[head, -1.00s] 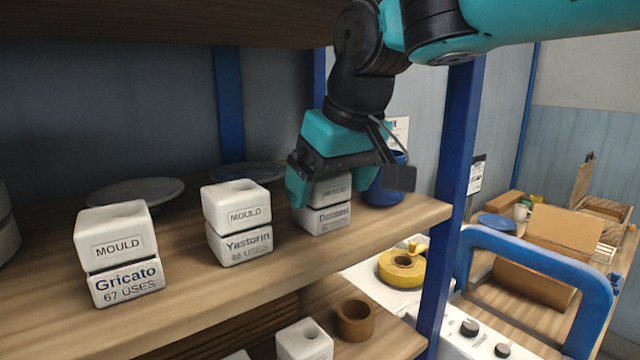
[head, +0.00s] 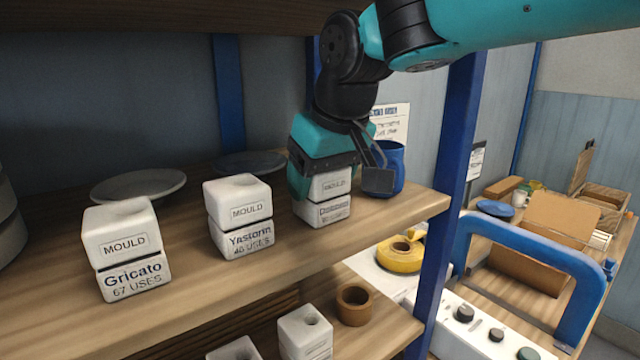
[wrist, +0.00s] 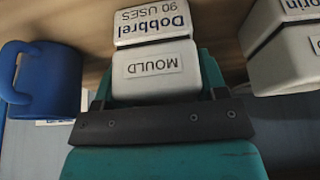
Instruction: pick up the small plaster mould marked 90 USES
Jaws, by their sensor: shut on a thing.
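The small white plaster mould marked "Dobbrel 90 USES" (wrist: 152,65) shows upside down in the wrist view, its label readable there. In the head view the same mould (head: 329,198) stands at the right part of the wooden shelf, its lower label too blurred to read. My gripper (head: 322,180) comes down on it from above and behind and is shut on its upper block. One teal finger shows at the mould's left side. The other finger is mostly hidden. I cannot tell whether the mould touches the shelf.
The Yastorin mould (head: 240,216) and the Gricato mould (head: 124,250) stand to the left on the shelf (head: 210,285). A blue mug (head: 391,168) is close on the right. Dark plates (head: 138,186) lie behind. A blue post (head: 455,170) rises at the shelf's right end.

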